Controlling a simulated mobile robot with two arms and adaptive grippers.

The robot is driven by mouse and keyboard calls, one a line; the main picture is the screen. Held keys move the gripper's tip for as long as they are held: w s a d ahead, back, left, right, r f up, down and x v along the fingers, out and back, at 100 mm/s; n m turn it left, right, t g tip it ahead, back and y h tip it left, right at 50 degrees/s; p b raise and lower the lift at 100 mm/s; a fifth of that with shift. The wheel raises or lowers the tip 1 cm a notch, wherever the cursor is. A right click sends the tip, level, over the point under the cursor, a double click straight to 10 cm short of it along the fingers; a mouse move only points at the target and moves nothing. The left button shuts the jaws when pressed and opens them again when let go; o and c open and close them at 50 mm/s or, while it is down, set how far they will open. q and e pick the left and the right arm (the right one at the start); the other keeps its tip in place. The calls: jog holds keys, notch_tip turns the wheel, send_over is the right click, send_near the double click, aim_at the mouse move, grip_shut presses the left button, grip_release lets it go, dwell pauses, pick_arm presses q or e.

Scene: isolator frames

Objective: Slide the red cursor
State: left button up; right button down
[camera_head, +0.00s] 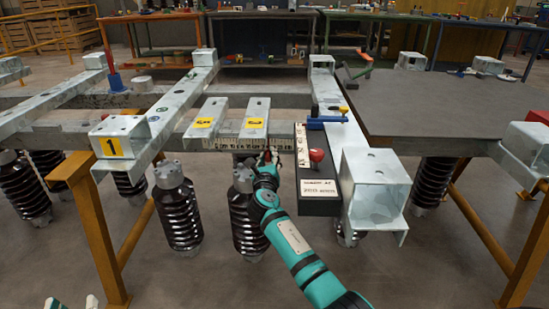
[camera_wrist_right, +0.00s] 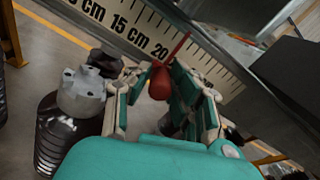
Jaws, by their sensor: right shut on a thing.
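The red cursor (camera_wrist_right: 160,82) has a rounded handle and a thin pointer that crosses the scale just right of the "20" label in the wrist view. The white ruler scale (camera_wrist_right: 130,24) with cm marks runs along a metal beam; in the head view it is the pale strip (camera_head: 232,143) on the beam's front. My right gripper (camera_head: 266,160) is at the strip's right part, its fingers on both sides of the cursor handle and shut on it. The cursor is mostly hidden there in the head view. My left gripper (camera_head: 73,302) shows only spread fingertips at the bottom left edge.
A dark box (camera_head: 316,178) with a red knob and labels stands right of my right gripper. Black ribbed insulators (camera_head: 181,215) hang below the beam. A galvanised frame (camera_head: 375,190) and a grey tabletop (camera_head: 450,105) lie to the right. Yellow posts (camera_head: 95,225) stand at left.

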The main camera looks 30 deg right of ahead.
jog(key=shift+r, duration=0.1)
jog(key=c, duration=1.2)
grip_release()
jog(key=shift+d, duration=0.1)
jog(key=shift+s+a, duration=0.25)
jog(key=v, duration=1.1)
jog(key=shift+s+a, duration=0.1)
jog(key=shift+s, duration=0.05)
